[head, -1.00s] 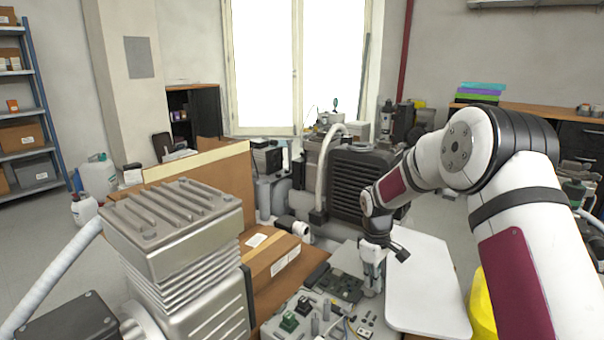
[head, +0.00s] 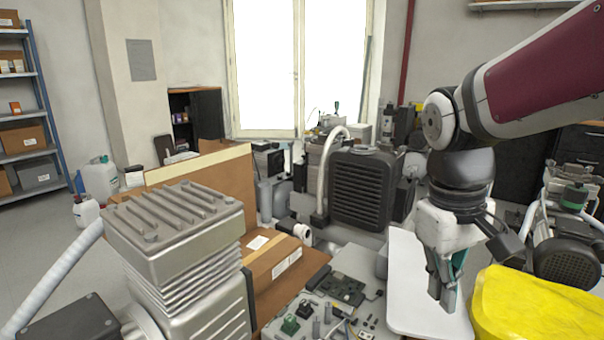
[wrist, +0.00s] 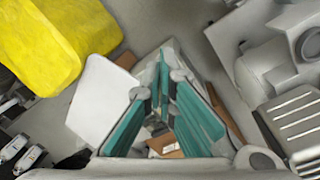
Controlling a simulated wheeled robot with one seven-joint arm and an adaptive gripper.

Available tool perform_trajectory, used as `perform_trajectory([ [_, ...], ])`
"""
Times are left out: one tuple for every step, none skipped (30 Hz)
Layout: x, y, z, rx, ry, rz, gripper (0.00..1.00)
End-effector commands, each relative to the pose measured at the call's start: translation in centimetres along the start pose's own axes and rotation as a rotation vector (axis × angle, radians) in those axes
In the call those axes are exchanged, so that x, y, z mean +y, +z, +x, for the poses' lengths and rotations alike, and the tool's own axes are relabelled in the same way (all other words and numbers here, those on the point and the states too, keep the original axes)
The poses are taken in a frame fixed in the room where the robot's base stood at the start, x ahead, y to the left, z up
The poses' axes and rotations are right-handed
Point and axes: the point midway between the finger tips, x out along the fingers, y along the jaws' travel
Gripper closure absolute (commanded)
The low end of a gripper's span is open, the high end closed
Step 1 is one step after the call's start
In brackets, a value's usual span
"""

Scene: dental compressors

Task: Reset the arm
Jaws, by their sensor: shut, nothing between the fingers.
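My gripper (head: 444,290) hangs pointing down at the right of the head view, in front of the white board (head: 405,315). Its fingers are shut and empty. My arm comes in from the upper right and bends down to it. In the wrist view my gripper (wrist: 167,65) shows its teal-lined finger pads reaching forward, with nothing held between them. The white board (wrist: 98,100) lies left of the fingers there.
A yellow covered object (head: 545,310) stands right of the gripper. A metal compressor (head: 180,240) fills the front left. A circuit board (head: 343,288) and small parts lie on the bench. A black finned unit (head: 362,188) stands behind. A green-capped machine (head: 572,200) is at right.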

Motion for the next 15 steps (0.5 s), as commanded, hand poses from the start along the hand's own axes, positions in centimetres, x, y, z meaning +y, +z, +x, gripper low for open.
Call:
perform_trajectory([
  [-0.5,1.8,-0.5,0.007,-0.002,0.026,1.0],
  [-0.8,2.8,-0.7,0.008,-0.005,0.043,1.0],
  [-1.1,4.0,-0.9,0.01,-0.009,0.064,1.0],
  [-1.4,5.0,-1.0,0.01,-0.013,0.081,1.0],
  [-1.8,6.0,-1.1,0.011,-0.017,0.096,1.0],
  [-2.2,7.2,-1.2,0.014,-0.022,0.117,1.0],
  [-2.5,8.2,-1.2,0.014,-0.026,0.132,1.0],
  [-2.9,9.1,-1.2,0.015,-0.031,0.147,1.0],
  [-3.3,10.3,-1.1,0.017,-0.037,0.168,1.0],
  [-3.6,11.2,-1.0,0.018,-0.043,0.182,1.0],
  [-3.9,12.1,-0.9,0.019,-0.049,0.197,1.0],
  [-4.3,13.1,-0.8,0.021,-0.055,0.215,1.0],
  [-4.6,13.9,-0.6,0.021,-0.06,0.227,1.0],
  [-4.9,14.6,-0.5,0.022,-0.065,0.239,1.0],
  [-5.3,15.4,-0.2,0.022,-0.072,0.254,1.0],
])
